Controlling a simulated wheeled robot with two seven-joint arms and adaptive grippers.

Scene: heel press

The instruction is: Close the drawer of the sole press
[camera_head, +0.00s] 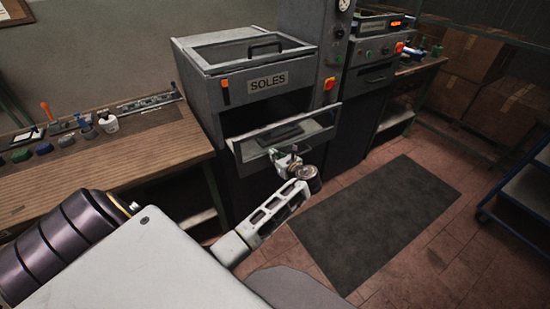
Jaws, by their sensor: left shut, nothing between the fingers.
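The sole press (268,84) is a grey cabinet labelled "SOLES", standing at the centre of the head view. Its drawer (250,150) is open: the pale-edged front stands out from the body, and a dark flat piece shows inside. My left gripper (276,157) is shut and empty at the outer side of the drawer front, near its lower middle. I cannot tell whether the fingertips touch the front. The arm hides a little of the area below the drawer. My right gripper is not in view.
A wooden workbench (95,165) with small bottles and tools stands left of the press. Another machine (372,75) stands to its right. A dark floor mat (375,215) lies clear in front. Cardboard boxes (500,105) and a blue-framed rack (525,190) are at the right.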

